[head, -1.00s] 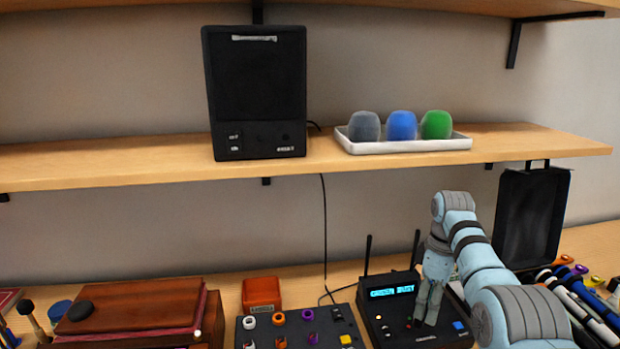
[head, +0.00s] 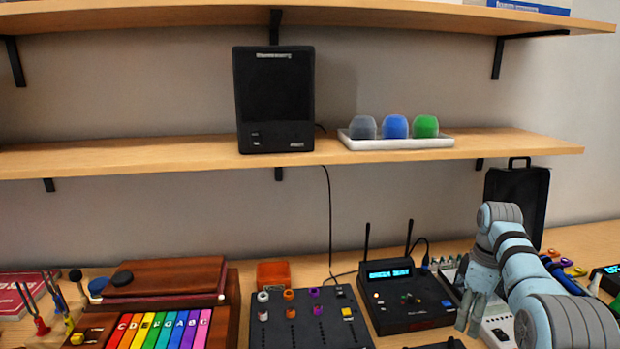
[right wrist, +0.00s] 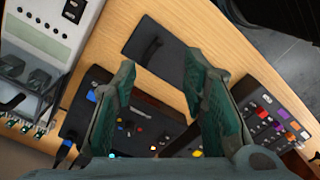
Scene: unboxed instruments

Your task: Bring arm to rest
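My right arm comes in from the lower right in the head view. Its gripper (head: 470,312) hangs pointing down, just right of the black receiver (head: 406,295) with two antennas and a lit blue display. In the right wrist view the two green-padded fingers (right wrist: 158,78) are spread apart with nothing between them. The receiver (right wrist: 130,128) shows beyond and between the fingers there, partly hidden by them. My left gripper shows in neither view.
A black mixer (head: 309,322) with coloured knobs stands left of the receiver. A rainbow-keyed instrument (head: 160,330) is further left. A white device (head: 498,326) lies beside the right gripper. An upright black case (head: 517,205) stands behind the arm. The shelf (head: 200,155) holds a black speaker (head: 275,100).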

